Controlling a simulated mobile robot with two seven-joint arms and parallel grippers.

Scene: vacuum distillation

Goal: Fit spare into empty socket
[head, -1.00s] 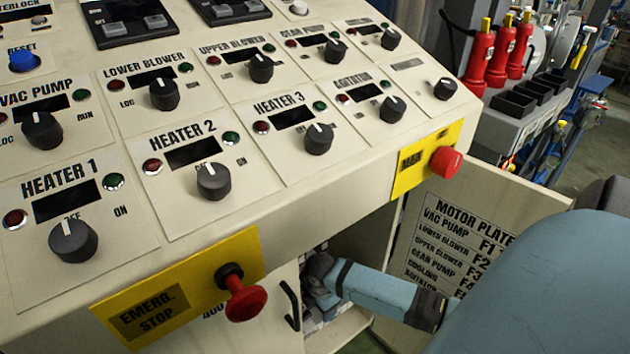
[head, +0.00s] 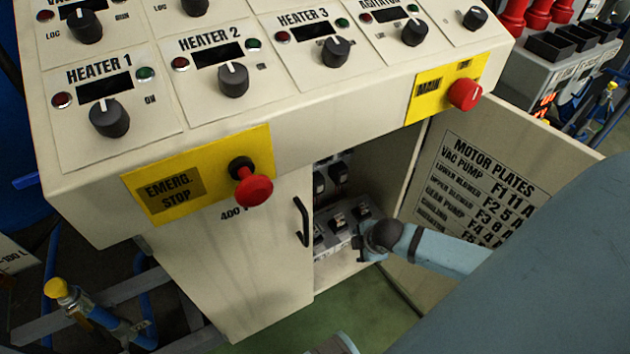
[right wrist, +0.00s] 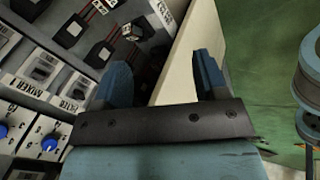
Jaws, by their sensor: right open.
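My right gripper (head: 366,240) is at the open front of the cabinet under the control panel, in front of the units inside. In the right wrist view its two fingers (right wrist: 163,78) are apart, with nothing clearly held between them. Black plug-in units (right wrist: 103,52) with red marks sit inside the cabinet, left of the fingers; dark units (head: 320,182) also show in the head view. A lower row of grey units (head: 338,222) lies near the gripper. I cannot tell which unit is the spare or which socket is empty. My left gripper is out of view.
The open cabinet door (head: 480,200), with a list of motor plates, stands right of my gripper. A black handle (head: 301,221) is on the closed panel to the left. The red emergency stop (head: 254,188) juts out above. Green floor (head: 370,310) lies below.

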